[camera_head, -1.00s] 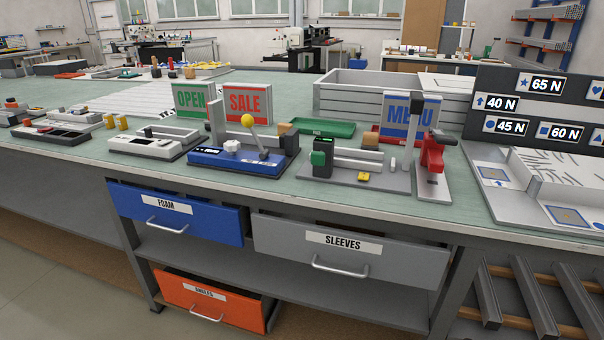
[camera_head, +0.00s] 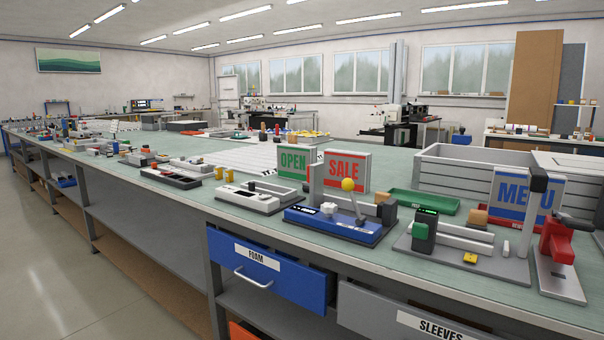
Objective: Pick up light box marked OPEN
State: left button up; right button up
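A blue light box marked MENU (camera_head: 526,196) stands farther right, partly hidden by a dark-topped post. Neither of my grippers shows in the view.
A blue fixture with a yellow-knobbed lever (camera_head: 349,200) and a grey-white fixture (camera_head: 258,200) stand before the OPEN box. A green tray (camera_head: 422,201) and a grey slatted crate (camera_head: 450,172) lie to the right. The blue FOAM drawer (camera_head: 268,272) is below. Floor at left is clear.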

aim_at(293, 160)
jog(key=i+j, duration=0.25)
jog(key=j, duration=0.2)
jog(key=i+j, duration=0.2)
jog(key=j, duration=0.2)
jog(key=i+j, duration=0.25)
jog(key=j, duration=0.2)
jog(key=i+j, duration=0.25)
jog(key=j, duration=0.15)
jog(key=i+j, duration=0.2)
jog(key=j, duration=0.25)
